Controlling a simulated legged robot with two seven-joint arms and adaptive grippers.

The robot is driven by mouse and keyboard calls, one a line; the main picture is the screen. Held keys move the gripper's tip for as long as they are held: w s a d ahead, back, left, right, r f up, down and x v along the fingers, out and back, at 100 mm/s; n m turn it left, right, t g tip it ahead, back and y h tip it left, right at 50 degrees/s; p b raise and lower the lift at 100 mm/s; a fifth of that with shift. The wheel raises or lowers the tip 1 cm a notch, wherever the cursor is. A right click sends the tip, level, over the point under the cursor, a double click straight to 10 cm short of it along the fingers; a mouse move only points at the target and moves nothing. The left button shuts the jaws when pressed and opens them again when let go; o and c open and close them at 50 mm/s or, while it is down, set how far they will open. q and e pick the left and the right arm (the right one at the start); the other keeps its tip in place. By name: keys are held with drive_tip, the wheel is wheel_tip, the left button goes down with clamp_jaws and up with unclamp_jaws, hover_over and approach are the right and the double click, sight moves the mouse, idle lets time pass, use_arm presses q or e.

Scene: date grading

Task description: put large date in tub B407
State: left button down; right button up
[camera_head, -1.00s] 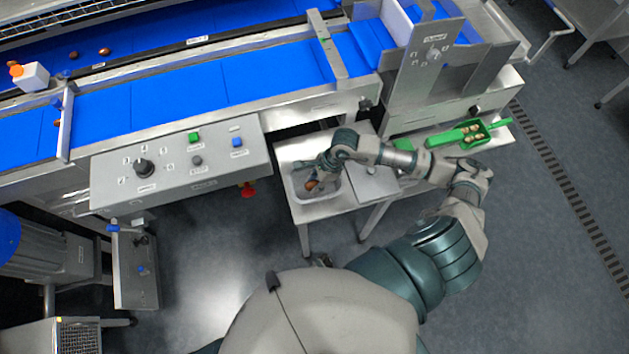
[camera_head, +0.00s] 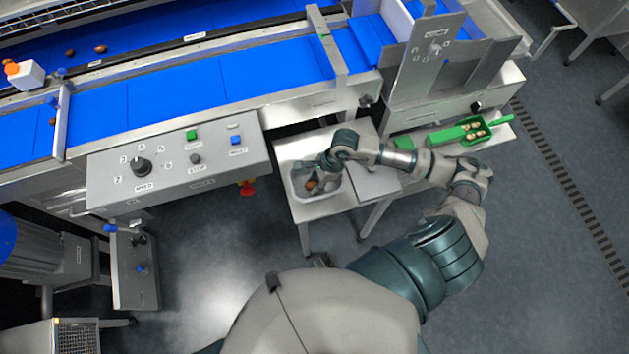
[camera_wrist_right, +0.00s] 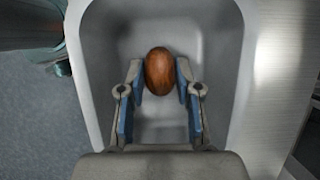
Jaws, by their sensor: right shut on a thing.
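A large brown date (camera_wrist_right: 159,70) is held between the two fingers of my right gripper (camera_wrist_right: 160,85) in the right wrist view. It also shows small in the head view (camera_head: 311,185). The gripper (camera_head: 317,178) is shut on it, reaching down into a pale grey tub (camera_head: 320,197) on a small steel table. The tub's walls (camera_wrist_right: 232,90) surround the date in the wrist view, and no other date shows inside. I cannot read a label on the tub or tell whether the date touches its floor. My left gripper is not in view.
A green tray (camera_head: 446,136) with several dates stands to the right. The small table (camera_head: 290,150) sits beside a control panel (camera_head: 180,170) with knob and buttons. A blue conveyor (camera_head: 180,95) runs behind; two dates lie on the far belt (camera_head: 130,42).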

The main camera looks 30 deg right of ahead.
drive_tip(key=o, duration=0.8)
drive_tip(key=v, duration=1.2)
drive_tip(key=shift+f, duration=0.1)
